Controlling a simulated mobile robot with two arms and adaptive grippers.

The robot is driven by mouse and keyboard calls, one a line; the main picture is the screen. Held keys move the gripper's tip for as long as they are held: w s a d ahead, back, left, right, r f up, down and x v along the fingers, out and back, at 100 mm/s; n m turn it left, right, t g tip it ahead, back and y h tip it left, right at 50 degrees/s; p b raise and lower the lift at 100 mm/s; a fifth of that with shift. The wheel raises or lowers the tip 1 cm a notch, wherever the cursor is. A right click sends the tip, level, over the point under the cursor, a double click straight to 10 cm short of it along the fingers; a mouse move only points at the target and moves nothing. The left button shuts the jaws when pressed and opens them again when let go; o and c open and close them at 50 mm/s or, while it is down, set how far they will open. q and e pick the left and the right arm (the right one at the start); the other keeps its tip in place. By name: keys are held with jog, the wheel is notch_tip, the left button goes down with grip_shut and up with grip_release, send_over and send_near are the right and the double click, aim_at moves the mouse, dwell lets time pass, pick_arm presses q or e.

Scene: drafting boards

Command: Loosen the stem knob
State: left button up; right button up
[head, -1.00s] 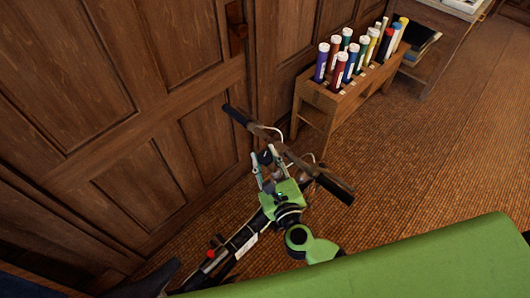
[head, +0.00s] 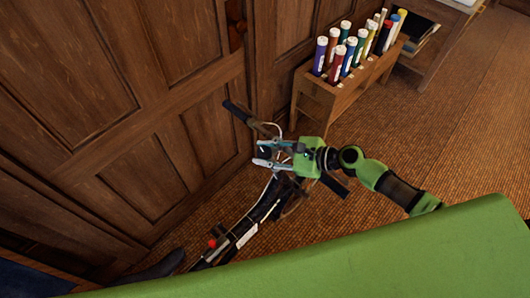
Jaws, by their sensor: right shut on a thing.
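A folded-looking vehicle with a handlebar (head: 236,111) and a long dark body (head: 236,236) stands close to the wooden panelling, in the middle of the head view. Dark grips end the bar, and thin cables loop around it. The small dark stem knob (head: 264,152) sits near the middle of the bar. My right gripper (head: 265,153), with a green body, reaches in from the right. Its two pale fingers are shut on the stem knob, one on each side. The gripper and wrist hide part of the bar and stem. My left gripper is not in view.
Wooden panelling (head: 157,120) rises close behind and left of the handlebar. A wooden rack (head: 340,100) holding several coloured tubes stands behind it to the right. A small wooden stand (head: 440,35) is farther back. The woven floor (head: 470,140) is open at right.

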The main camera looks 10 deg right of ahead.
jog(key=n+g+b, duration=0.1)
jog(key=g, duration=0.1)
jog(key=n+g+b, duration=0.1)
jog(key=n+g, duration=0.1)
jog(key=n+g+y+b, duration=0.1)
jog(key=g, duration=0.1)
jog(key=shift+w+n, duration=0.3)
jog(key=n+g+h+b, duration=0.1)
jog(key=n+g+b, duration=0.2)
jog(key=g, duration=0.1)
jog(key=shift+a+g, duration=0.1)
jog(key=shift+g, duration=0.2)
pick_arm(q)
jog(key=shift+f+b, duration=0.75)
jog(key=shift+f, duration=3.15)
pick_arm(e)
jog(key=shift+s+n+g+h, duration=0.15)
jog(key=shift+n+g+h, duration=0.3)
jog(key=shift+g, duration=0.35)
jog(key=o, duration=1.1)
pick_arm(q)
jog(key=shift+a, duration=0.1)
pick_arm(e)
jog(key=shift+r, duration=0.1)
jog(key=v, duration=1.1)
jog(key=shift+d+r, duration=0.2)
jog(key=shift+d, duration=0.15)
